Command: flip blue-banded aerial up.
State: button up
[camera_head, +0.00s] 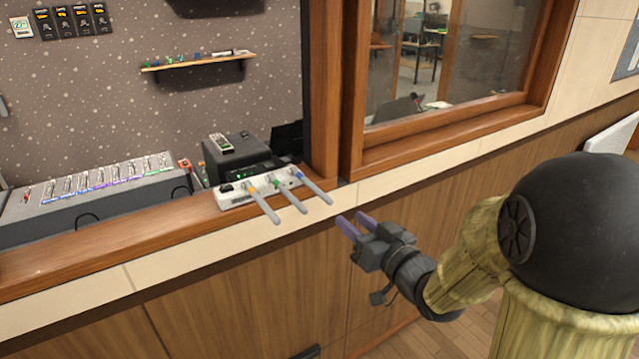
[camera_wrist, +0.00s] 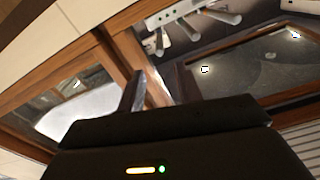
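A white box (camera_head: 237,196) sits on the wooden counter ledge with three grey aerials, each lying down over the front edge. The blue-banded aerial (camera_head: 315,188) is the rightmost. The green-banded aerial (camera_head: 290,195) is in the middle and the orange-banded aerial (camera_head: 263,206) is at the left. My gripper (camera_head: 353,220) is in front of the ledge, to the right of and a little below the blue-banded aerial's tip, apart from it. Its two fingers stand apart with nothing between them. The wrist view shows the fingers (camera_wrist: 158,88) and aerials beyond them; their band colours are too small to tell there.
A fader console (camera_head: 100,195) stands left of the white box. A dark device with a remote on top (camera_head: 235,155) stands behind it. The wooden window post (camera_head: 325,90) rises close to the right of the aerials. The space in front of the ledge is open.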

aim_at(319, 190)
jog(key=shift+w+a+r+p, duration=0.15)
jog(key=shift+w+a+p, duration=0.15)
jog(key=shift+p, duration=0.9)
jog(key=p, duration=0.4)
jog(key=shift+w+a, duration=0.2)
jog(key=shift+w, duration=0.2)
jog(key=p+x, duration=0.1)
jog(key=x, duration=0.3)
jog(key=p+x, duration=0.1)
jog(key=x, duration=0.2)
jog(key=p+x, duration=0.1)
jog(key=x, duration=0.3)
jog(key=shift+w+a+f, duration=0.1)
jog(key=shift+w+f, duration=0.2)
jog(key=shift+w, duration=0.05)
grip_shut()
